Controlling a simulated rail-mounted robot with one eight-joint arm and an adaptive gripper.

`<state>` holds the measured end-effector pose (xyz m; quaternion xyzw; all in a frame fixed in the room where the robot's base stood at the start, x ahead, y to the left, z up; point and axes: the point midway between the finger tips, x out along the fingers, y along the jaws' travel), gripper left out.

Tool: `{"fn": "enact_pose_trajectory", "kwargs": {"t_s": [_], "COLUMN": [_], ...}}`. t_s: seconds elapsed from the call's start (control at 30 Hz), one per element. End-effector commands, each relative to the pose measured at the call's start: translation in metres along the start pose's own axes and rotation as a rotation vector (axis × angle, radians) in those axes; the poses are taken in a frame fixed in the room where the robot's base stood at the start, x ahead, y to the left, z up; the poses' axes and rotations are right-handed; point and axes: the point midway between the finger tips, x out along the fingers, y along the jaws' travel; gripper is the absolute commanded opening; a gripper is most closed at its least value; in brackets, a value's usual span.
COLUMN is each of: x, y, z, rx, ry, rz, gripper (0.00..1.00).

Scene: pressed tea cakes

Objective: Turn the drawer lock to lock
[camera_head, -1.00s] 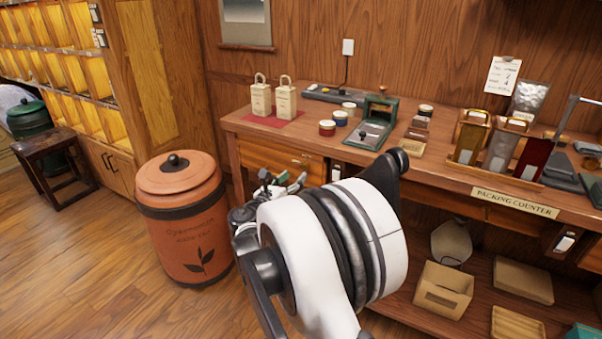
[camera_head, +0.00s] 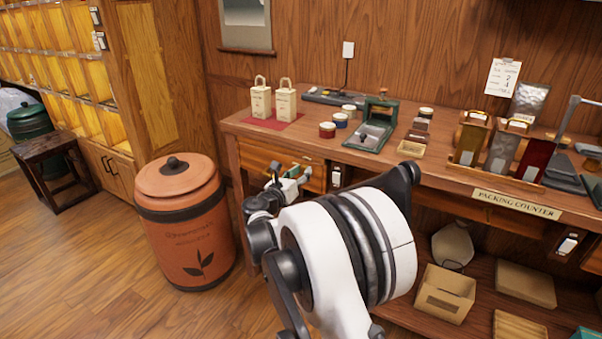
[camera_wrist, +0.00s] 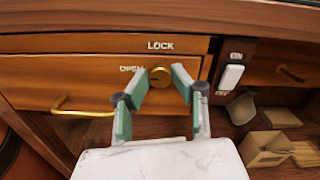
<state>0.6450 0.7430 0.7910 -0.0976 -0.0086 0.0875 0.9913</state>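The drawer lock (camera_wrist: 160,76) is a round brass knob on the wooden drawer front, between my fingertips in the wrist view. The word OPEN is at its left and LOCK above it. The drawer (camera_wrist: 70,84) looks shut and has a brass handle (camera_wrist: 84,110) to the lower left; the drawer front also shows in the head view (camera_head: 262,157). My gripper (camera_wrist: 162,84) is open, with green-padded fingers either side of the knob, and no contact shows. In the head view my gripper (camera_head: 289,177) is in front of this drawer, and the lock is hidden there.
A white switch (camera_wrist: 231,77) marked ON is on the panel right of the drawer. The counter edge (camera_wrist: 200,14) overhangs above. An open box (camera_head: 445,292) sits on the lower shelf. An orange tea canister (camera_head: 185,225) stands on the floor left of the counter.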

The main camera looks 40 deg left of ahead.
Motion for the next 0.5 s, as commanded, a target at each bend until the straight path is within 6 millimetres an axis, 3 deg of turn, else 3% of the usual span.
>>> {"fn": "enact_pose_trajectory", "kwargs": {"t_s": [0.07,0.5], "x": [-0.0001,0.0], "y": [-0.0001,0.0], "z": [-0.0001,-0.0006], "rx": [0.0,0.094], "ry": [0.0,0.0], "rz": [0.0,0.0], "gripper": [0.0,0.0]}}
